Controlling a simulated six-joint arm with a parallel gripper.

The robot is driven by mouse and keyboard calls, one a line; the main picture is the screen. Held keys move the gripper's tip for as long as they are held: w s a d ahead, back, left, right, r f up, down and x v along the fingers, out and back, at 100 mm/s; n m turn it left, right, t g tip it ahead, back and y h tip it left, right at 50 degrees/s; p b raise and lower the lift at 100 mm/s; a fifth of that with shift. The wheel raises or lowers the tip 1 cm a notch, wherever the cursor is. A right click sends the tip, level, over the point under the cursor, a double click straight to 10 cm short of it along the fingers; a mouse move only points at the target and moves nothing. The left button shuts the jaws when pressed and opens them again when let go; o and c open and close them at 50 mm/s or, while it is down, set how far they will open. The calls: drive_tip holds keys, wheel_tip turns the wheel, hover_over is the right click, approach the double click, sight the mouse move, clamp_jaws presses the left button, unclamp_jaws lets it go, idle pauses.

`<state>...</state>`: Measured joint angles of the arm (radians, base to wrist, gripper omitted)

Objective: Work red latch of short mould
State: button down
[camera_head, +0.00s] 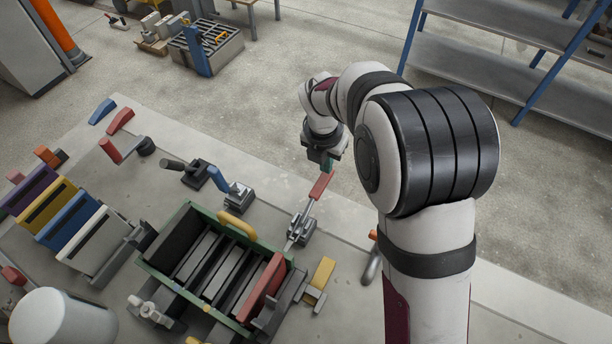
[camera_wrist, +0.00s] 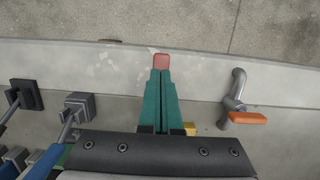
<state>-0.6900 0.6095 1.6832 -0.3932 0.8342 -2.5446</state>
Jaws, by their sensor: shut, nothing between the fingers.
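The red latch handle (camera_head: 320,186) points up and away from its grey metal clamp (camera_head: 301,229), at the right side of the green-rimmed mould (camera_head: 158,272). My gripper (camera_head: 327,166) is above the far end of this handle. In the wrist view my gripper's green fingers (camera_wrist: 161,74) are together and empty. The red handle's end (camera_wrist: 161,60) shows just past the fingertips; the rest is hidden under them. I cannot tell whether the fingers touch it.
Other latches stand nearby, one blue-handled (camera_head: 218,178) and one black (camera_head: 193,172). An orange-handled grey hook (camera_wrist: 240,112) lies to the right. A yellow block (camera_head: 322,272) sits near the mould's right corner. Coloured panels (camera_head: 70,222) stand at left.

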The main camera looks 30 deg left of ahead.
drive_tip(key=shift+w+f, duration=0.3)
drive_tip(key=shift+f, duration=0.2)
drive_tip(key=shift+w+f, duration=0.25)
drive_tip(key=shift+f, duration=0.2)
drive_tip(key=shift+f, duration=0.1)
wheel_tip(320, 180, up, 5)
drive_tip(key=shift+w+f, duration=0.1)
drive_tip(key=shift+w, duration=0.05)
drive_tip(key=w+r, duration=0.6)
drive_tip(key=w, duration=0.1)
drive_tip(key=shift+r, duration=0.3)
